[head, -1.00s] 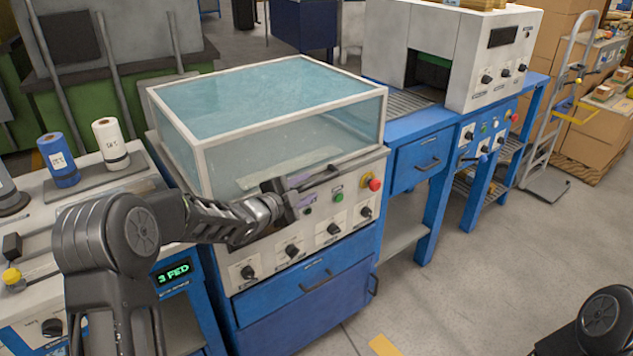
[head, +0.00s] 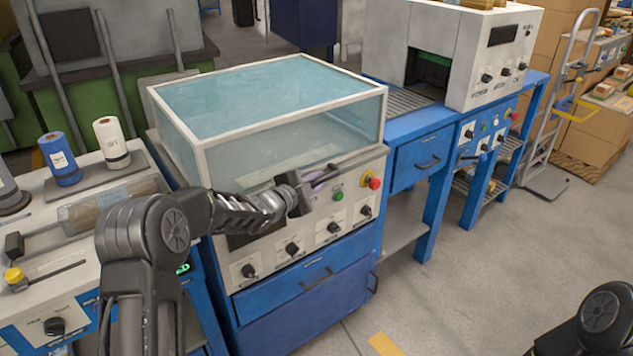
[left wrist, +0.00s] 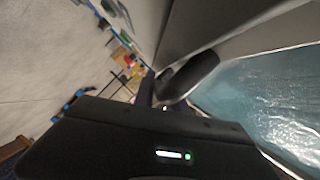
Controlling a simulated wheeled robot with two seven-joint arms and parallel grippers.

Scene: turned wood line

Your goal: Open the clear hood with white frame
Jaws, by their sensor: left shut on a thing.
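The clear hood with white frame (head: 203,153) sits over the blue-based machine and looks closed, its front panel upright and its top level. Its dark bar handle (head: 342,163) runs along the lower front edge. My left gripper (head: 304,193) is at the front of the hood, shut on the handle; the arm hides the handle's left part. In the left wrist view, the clear panel (left wrist: 265,95) fills the right side, with a dark rounded piece (left wrist: 190,75) close in front of the camera. My right gripper is out of view; only part of my right arm shows at bottom right.
Below the hood are a control panel with knobs (head: 292,249), a red button (head: 375,183) and a blue drawer (head: 300,290). A blue table with a white machine (head: 495,50) stands to the right. Spools (head: 58,160) stand on the left bench. Floor at front right is clear.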

